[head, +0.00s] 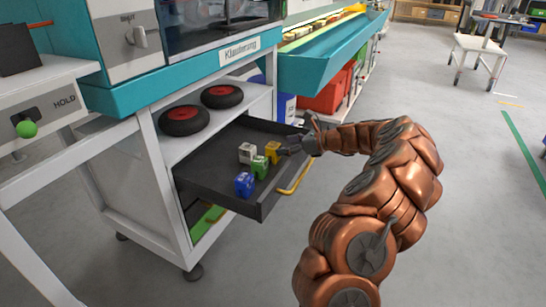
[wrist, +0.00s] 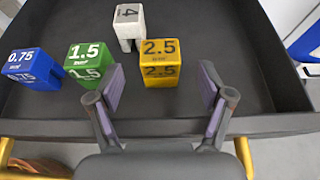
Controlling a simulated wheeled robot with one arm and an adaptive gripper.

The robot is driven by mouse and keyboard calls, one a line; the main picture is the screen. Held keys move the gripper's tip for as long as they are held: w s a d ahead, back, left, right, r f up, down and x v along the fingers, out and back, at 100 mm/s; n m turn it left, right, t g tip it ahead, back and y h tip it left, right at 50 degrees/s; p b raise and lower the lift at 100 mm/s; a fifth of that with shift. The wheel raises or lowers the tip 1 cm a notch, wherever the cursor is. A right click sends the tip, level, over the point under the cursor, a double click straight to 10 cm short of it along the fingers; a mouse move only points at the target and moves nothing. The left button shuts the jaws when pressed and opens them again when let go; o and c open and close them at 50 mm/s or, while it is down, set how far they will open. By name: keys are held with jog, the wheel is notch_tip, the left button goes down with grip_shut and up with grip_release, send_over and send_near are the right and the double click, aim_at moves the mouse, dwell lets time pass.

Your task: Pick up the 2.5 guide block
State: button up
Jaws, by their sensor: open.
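The 2.5 guide block (wrist: 160,64) is yellow with dark figures on its top and front. It stands in the open dark drawer (wrist: 245,90), near the drawer's front, and shows in the head view (head: 272,151) as the block closest to my gripper. My gripper (wrist: 161,88) is open and empty, with its two fingers on the near side of the yellow block, one to the left and one to the right of it. In the head view my gripper (head: 284,150) is at the drawer's right side.
A green 1.5 block (wrist: 88,62) stands left of the yellow one, a blue 0.75 block (wrist: 32,67) further left, and a white 4 block (wrist: 128,24) behind. The drawer front has a yellow handle (head: 295,178). Two red-black reels (head: 222,96) lie on the shelf above.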

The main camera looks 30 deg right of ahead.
jog(key=shift+b+x, duration=0.3)
jog(key=shift+x, duration=0.85)
jog(key=c, duration=1.3)
